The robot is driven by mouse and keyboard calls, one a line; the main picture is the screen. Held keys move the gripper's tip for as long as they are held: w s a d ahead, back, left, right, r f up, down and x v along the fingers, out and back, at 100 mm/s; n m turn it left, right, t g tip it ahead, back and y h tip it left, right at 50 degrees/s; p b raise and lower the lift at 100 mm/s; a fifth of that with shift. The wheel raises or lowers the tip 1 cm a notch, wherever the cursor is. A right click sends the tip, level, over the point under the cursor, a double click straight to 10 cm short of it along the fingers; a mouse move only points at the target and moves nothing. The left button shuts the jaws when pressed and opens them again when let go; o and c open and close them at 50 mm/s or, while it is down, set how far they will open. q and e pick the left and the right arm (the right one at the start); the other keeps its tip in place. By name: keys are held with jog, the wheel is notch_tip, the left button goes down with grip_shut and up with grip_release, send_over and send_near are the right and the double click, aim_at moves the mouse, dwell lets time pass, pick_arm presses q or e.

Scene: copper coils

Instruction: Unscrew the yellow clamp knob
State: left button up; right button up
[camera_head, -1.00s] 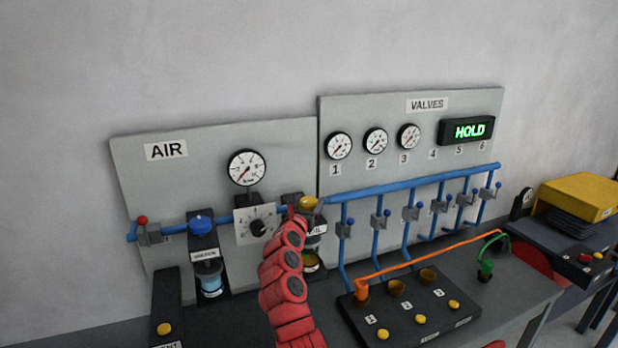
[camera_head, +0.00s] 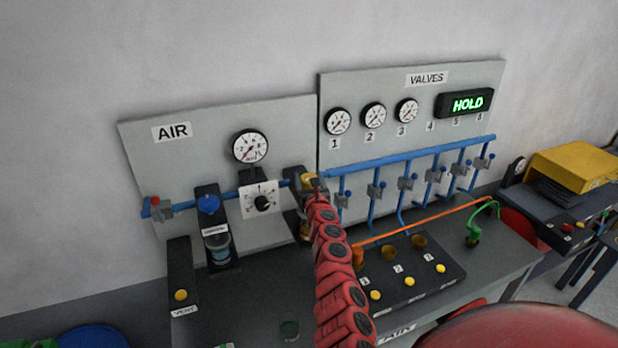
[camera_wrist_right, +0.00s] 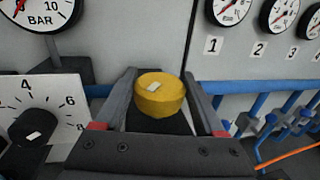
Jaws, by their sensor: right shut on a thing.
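The yellow clamp knob (camera_head: 309,180) sits on top of the dark unit at the right end of the AIR panel's blue pipe. In the right wrist view the knob (camera_wrist_right: 160,92) is round, with a small white mark on its top. My right gripper (camera_wrist_right: 159,76) is shut on it, one grey finger on each side. In the head view my red right arm comes up from below to the right gripper (camera_head: 311,187) at the knob and hides much of the unit beneath. My left gripper is not in view.
Blue valve pipes (camera_head: 405,163) run close on the right. A dark button box (camera_head: 410,285) with an orange cable stands on the bench. The bench front left is mostly clear.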

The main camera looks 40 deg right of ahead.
jog(key=shift+d+f+n+t+y+b, duration=0.1)
jog(key=shift+n+t+y+b, duration=0.2)
jog(key=shift+n+y, duration=0.25)
jog(key=shift+d+f+n+t+y+b, duration=0.1)
jog(key=shift+n+t+y+b, duration=0.2)
jog(key=shift+y, duration=0.45)
jog(key=n+y+b, duration=0.2)
jog(key=y+b, duration=0.1)
jog(key=b, duration=0.2)
jog(key=n+y+b, duration=0.3)
jog(key=y+b, duration=0.1)
jog(key=b, duration=0.2)
jog(key=n+y+b, duration=0.2)
jog(key=y+b, duration=0.2)
jog(key=b, duration=0.1)
jog(key=shift+a+f+n+g+b, duration=0.2)
jog(key=shift+n+g+b, duration=0.05)
jog(key=shift+g+b, duration=0.15)
jog(key=shift+r+n+y+b, duration=0.1)
jog(key=shift+n+y+b, duration=0.2)
jog(key=shift+y+b, duration=0.45)
jog(key=shift+a+r, duration=0.1)
jog(key=o, duration=1.3)
jog(key=shift+o, duration=0.2)
jog(key=shift+r, duration=0.1)
jog(key=shift+s, duration=0.1)
